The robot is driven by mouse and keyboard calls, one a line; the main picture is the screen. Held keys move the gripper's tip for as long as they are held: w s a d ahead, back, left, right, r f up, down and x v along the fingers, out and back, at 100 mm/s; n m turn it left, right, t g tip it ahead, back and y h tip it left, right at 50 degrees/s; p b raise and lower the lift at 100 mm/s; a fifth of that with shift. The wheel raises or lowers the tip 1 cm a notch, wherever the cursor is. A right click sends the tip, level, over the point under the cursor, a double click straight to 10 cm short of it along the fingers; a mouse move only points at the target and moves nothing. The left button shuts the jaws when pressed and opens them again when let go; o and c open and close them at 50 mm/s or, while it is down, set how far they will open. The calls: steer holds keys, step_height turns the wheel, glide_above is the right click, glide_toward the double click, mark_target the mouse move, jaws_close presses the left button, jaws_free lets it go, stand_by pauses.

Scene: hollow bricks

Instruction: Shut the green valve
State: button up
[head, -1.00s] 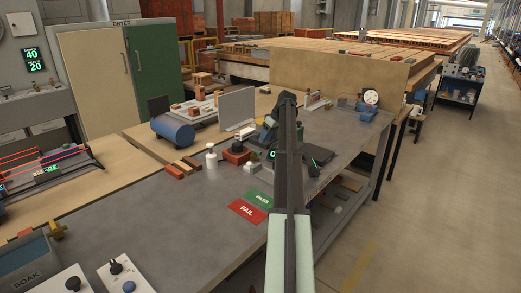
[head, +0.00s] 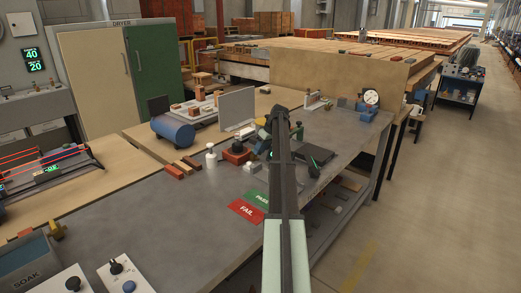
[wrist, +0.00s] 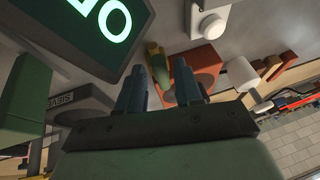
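My gripper (wrist: 160,84) shows in the wrist view with its two blue-grey fingers apart. A small green piece with a yellowish end (wrist: 158,64) lies between and beyond the fingertips; it looks like the green valve's handle. I cannot tell whether the fingers touch it. An orange-red block with a dark round top (wrist: 199,70) is just behind and right of it. In the head view my arm hides much of the valve area, and the fingertips cannot be made out there.
A white knob (wrist: 210,24) is at the top. In the head view, a red FAIL card (head: 246,210) lies on the grey bench (head: 150,215); bare bench lies left.

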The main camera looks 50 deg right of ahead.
mark_target(251, 150)
jaws_close()
steer(key=shift+a, duration=0.1)
steer(key=m, duration=0.1)
steer(key=a+m+h, duration=0.1)
steer(key=m, duration=0.1)
steer(key=shift+s+a+m+h, duration=0.1)
steer(key=shift+m+h, duration=0.2)
steer(key=m, duration=0.1)
steer(key=a+m+h, duration=0.1)
steer(key=m, duration=0.1)
steer(key=shift+w+a+m+h, duration=0.1)
steer(key=shift+w+m+h, duration=0.2)
steer(key=m, duration=0.1)
steer(key=a+m+h, duration=0.1)
steer(key=m, duration=0.1)
steer(key=shift+w+m, duration=0.3)
steer(key=shift+w, duration=0.1)
steer(key=m, duration=0.1)
steer(key=w+m+h, duration=0.1)
steer(key=shift+a+m+g, duration=0.2)
steer(key=shift+m+g, duration=0.2)
steer(key=shift+w+a+m+g+h, duration=0.1)
steer(key=shift+w+m+g+h, duration=0.15)
steer(key=shift+m, duration=0.5)
steer(key=shift+w+a+m+g+h, duration=0.1)
steer(key=shift+w+m+g+h, duration=0.15)
steer(key=shift+m, duration=0.45)
steer(key=shift+w+m+g+h, duration=0.1)
steer(key=shift+m+g+h, duration=0.15)
steer(key=shift+m, duration=0.5)
